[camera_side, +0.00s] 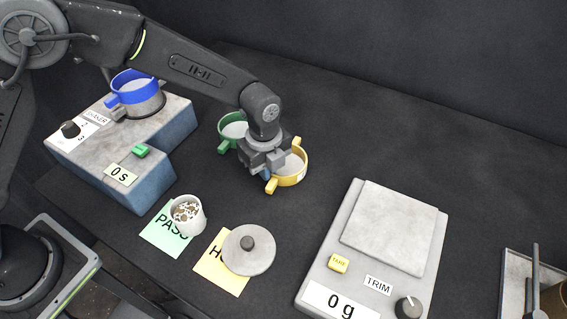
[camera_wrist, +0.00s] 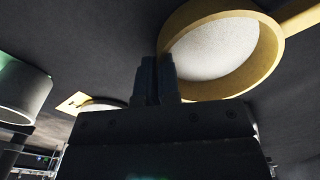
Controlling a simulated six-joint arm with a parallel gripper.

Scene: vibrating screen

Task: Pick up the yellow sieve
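The yellow sieve (camera_side: 303,172) is a round ring with a pale mesh and two stub handles, on the dark table in the middle of the side view. In the wrist view its ring (camera_wrist: 268,62) fills the upper right, with one handle running to the right edge. My gripper (camera_side: 266,172) is down at the sieve's left side, by its near handle. In the wrist view my fingers (camera_wrist: 158,75) stand close together and overlap the rim's lower left edge. They hide the handle there, so I cannot see whether they hold it.
A green sieve (camera_side: 226,140) stands just behind my gripper. A shaker (camera_side: 170,165) with a blue sieve (camera_side: 122,97) is at left. A cup (camera_side: 190,222) and a lid (camera_side: 248,262) are in front. A scale (camera_side: 395,225) is at right. Table behind the yellow sieve is clear.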

